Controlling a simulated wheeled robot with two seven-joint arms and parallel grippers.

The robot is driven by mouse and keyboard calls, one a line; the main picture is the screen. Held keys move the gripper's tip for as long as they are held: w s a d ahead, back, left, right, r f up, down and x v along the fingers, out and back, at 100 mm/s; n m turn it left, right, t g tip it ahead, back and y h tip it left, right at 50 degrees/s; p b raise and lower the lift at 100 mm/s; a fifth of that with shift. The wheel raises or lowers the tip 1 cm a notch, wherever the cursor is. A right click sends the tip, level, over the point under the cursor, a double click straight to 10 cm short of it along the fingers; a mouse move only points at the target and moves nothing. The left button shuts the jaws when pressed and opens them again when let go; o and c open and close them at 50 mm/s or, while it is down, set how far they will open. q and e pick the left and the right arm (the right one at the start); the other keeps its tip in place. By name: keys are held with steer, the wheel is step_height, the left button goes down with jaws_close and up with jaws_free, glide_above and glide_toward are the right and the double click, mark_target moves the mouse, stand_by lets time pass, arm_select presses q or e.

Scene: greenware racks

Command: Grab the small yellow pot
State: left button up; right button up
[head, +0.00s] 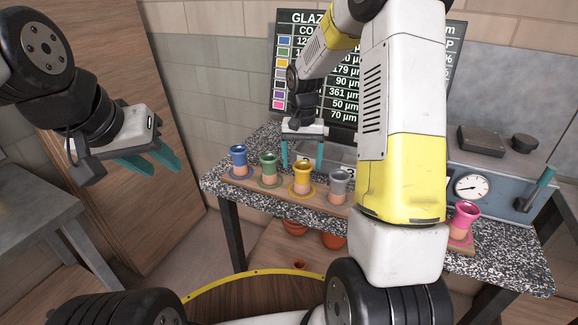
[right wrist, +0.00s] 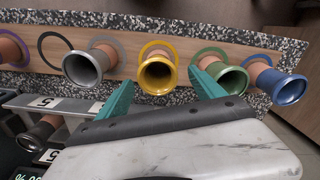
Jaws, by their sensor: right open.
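The small yellow pot (head: 302,175), with a bare clay lower part, stands upright inside a yellow ring on a wooden board. It stands between the green pot (head: 269,163) and the grey pot (head: 339,180). My right gripper (head: 303,162) is open and empty, its teal fingers pointing down behind the row. In the right wrist view the yellow pot's rim (right wrist: 157,76) shows between the two fingertips, with a gap on each side. One finger lies close to the green pot (right wrist: 230,82). My left gripper (head: 148,163) is open and empty at the left, away from the pots.
The blue pot (head: 238,156) ends the row at left; a pink pot (head: 465,213) stands at right beyond my right arm. A numbered rack with a dark pot (right wrist: 38,134) lies behind the row. A gauge box (head: 475,188) stands on the speckled counter.

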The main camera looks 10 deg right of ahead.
mark_target(303, 174)
step_height(303, 174, down, 5)
steer(key=shift+d+f, duration=0.15)
steer(key=shift+f, duration=0.05)
steer(key=shift+c, duration=0.5)
steer(key=c, duration=1.5)
steer(key=shift+r, duration=0.15)
steer(key=shift+c, duration=0.2)
